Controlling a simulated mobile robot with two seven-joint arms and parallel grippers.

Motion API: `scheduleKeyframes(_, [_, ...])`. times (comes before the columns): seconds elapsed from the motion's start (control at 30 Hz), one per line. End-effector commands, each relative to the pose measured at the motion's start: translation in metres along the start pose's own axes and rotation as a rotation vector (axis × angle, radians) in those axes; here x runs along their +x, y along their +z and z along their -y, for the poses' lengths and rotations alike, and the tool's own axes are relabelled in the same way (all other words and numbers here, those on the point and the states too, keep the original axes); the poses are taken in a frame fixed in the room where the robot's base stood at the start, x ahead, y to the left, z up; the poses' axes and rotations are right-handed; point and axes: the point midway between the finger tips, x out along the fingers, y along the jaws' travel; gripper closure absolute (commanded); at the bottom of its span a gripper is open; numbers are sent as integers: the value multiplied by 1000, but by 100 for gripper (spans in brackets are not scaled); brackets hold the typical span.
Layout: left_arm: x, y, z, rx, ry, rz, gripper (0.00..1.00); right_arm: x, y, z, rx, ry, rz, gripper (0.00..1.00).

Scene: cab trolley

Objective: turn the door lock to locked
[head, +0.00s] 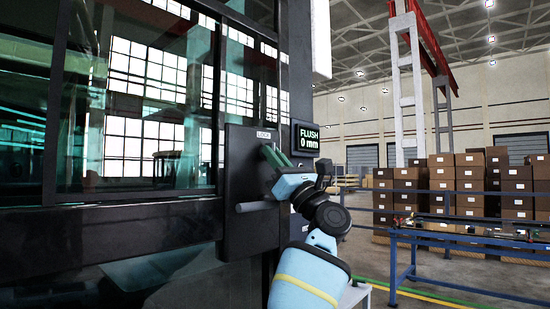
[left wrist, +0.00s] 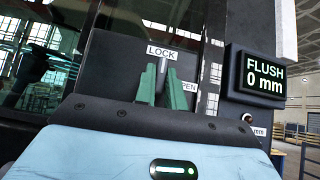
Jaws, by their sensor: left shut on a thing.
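The door lock is on a dark plate (head: 240,150) on the cab door, with a LOCK label (left wrist: 162,52) at the top and a partly covered OPEN label (left wrist: 188,86) to its lower right. The thin grey lock lever (left wrist: 162,66) shows between the green fingers of my left gripper (left wrist: 162,84). It stands about upright, its tip just under the LOCK label. My left gripper (head: 270,156) is shut on the lever in front of the plate. The lever's lower part and pivot are hidden behind the gripper. My right gripper is in neither view.
A display (head: 307,138) right of the plate reads FLUSH 0 mm. A grey bar handle (head: 256,206) sticks out below the lock. Glass door panes (head: 150,110) fill the left. Blue railing (head: 400,262) and stacked boxes (head: 440,180) stand farther off at right.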

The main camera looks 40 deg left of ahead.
Motion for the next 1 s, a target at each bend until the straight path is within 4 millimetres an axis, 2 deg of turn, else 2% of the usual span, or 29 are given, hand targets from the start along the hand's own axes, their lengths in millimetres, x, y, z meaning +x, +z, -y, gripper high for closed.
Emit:
scheduleKeyframes(0.03, [1,1,-1,-3,2,0,100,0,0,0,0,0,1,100])
scheduleKeyframes(0.07, [1,1,-1,-3,2,0,86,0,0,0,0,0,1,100])
scheduleKeyframes(0.2, [1,0,-1,-2,2,0,68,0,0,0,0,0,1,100])
scheduleKeyframes(0.57, [-6,0,0,-1,-2,0,67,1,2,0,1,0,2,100])
scheduleKeyframes(1.0, [-68,-1,0,-2,-1,-2,67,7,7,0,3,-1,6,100])
